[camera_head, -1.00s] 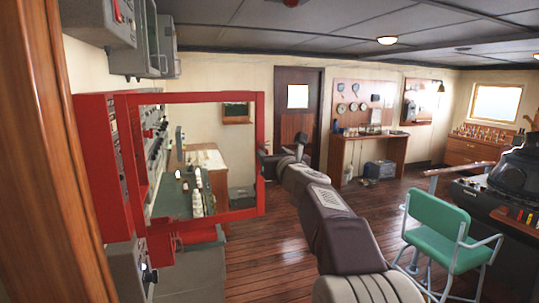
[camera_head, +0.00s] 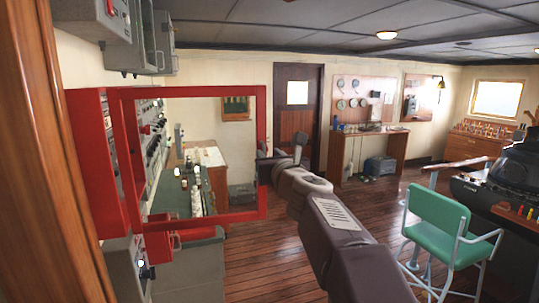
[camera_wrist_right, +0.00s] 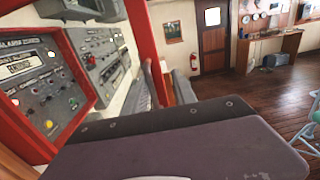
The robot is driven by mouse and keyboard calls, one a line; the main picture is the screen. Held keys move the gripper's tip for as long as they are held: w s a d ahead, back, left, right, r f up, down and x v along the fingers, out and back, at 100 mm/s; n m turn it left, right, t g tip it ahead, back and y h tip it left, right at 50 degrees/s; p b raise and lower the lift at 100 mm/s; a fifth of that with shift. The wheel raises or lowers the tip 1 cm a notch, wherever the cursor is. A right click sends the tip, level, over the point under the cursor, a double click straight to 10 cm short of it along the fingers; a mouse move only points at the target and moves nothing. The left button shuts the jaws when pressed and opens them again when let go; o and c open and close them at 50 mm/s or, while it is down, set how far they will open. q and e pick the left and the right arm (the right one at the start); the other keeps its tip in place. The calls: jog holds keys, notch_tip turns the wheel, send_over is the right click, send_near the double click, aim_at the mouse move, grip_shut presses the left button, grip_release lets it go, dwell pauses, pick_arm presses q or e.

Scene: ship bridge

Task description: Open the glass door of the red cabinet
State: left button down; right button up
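The red cabinet (camera_head: 97,160) is on the wall at the left in the head view. Its red-framed glass door (camera_head: 262,115) stands swung out from the cabinet, and the room shows through the pane. In the right wrist view the cabinet's panel of knobs and lights (camera_wrist_right: 35,75) shows at the left, with the red door frame (camera_wrist_right: 142,30) beside it. My right gripper (camera_head: 263,168) is at the door's free right edge, low on the frame. Its fingers (camera_wrist_right: 170,85) stand apart by a small gap, close to the frame. Whether they touch it is unclear. My left gripper is not in view.
Grey boxes (camera_head: 118,40) hang above the cabinet. A brown wooden post (camera_head: 45,160) fills the left edge. A green chair (camera_head: 440,225) and a dark console (camera_head: 510,180) stand at the right.

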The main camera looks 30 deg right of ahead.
jog(key=shift+s+a, duration=1.65)
jog(key=shift+w, duration=0.15)
